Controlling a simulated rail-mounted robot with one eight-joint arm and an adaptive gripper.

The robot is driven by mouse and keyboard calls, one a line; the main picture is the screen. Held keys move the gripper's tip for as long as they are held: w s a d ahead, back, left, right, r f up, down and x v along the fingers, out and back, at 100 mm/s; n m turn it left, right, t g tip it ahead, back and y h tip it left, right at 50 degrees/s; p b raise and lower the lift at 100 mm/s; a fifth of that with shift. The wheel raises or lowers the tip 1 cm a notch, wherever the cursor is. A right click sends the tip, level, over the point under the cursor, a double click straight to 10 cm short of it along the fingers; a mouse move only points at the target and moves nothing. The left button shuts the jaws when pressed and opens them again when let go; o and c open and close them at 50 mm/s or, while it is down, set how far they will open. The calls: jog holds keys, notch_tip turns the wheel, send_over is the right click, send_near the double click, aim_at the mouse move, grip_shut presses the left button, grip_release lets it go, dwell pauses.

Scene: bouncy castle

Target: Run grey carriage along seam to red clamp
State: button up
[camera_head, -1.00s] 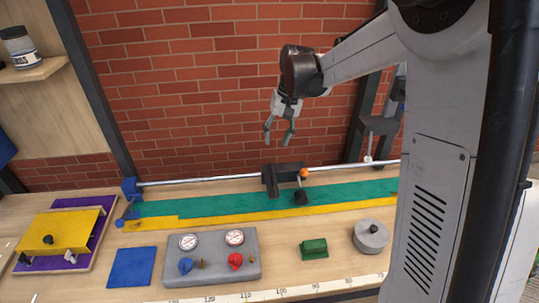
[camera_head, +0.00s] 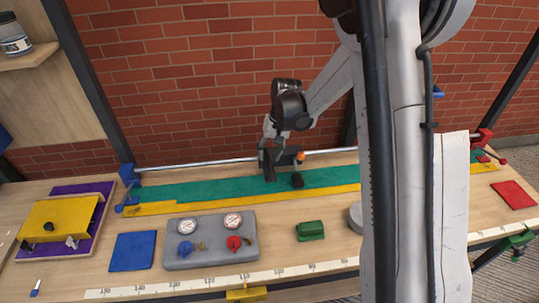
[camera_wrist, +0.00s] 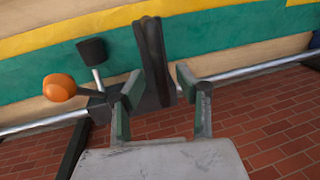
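The dark grey carriage (camera_head: 268,165) sits on the silver rail behind the teal and yellow strips, left of the bench's middle. It carries an orange knob (camera_head: 300,156) and a black knob (camera_head: 297,181). My gripper (camera_head: 268,148) is down at the carriage's left part. In the wrist view the carriage's upright dark plate (camera_wrist: 152,55) stands between my two fingers (camera_wrist: 157,90), which are apart; I see no firm grip. The red clamp (camera_head: 483,138) is at the rail's far right end. The seam (camera_head: 250,198) runs along the teal and yellow strips, partly hidden by my arm.
A blue clamp (camera_head: 128,178) holds the rail's left end. In front lie a grey gauge panel (camera_head: 210,250), a blue pad (camera_head: 132,251), a green block (camera_head: 310,231) and a red pad (camera_head: 514,194). A brick wall (camera_head: 200,90) stands close behind the rail.

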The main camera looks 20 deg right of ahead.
jog(key=shift+f, duration=0.4)
jog(key=shift+c, duration=0.2)
grip_shut()
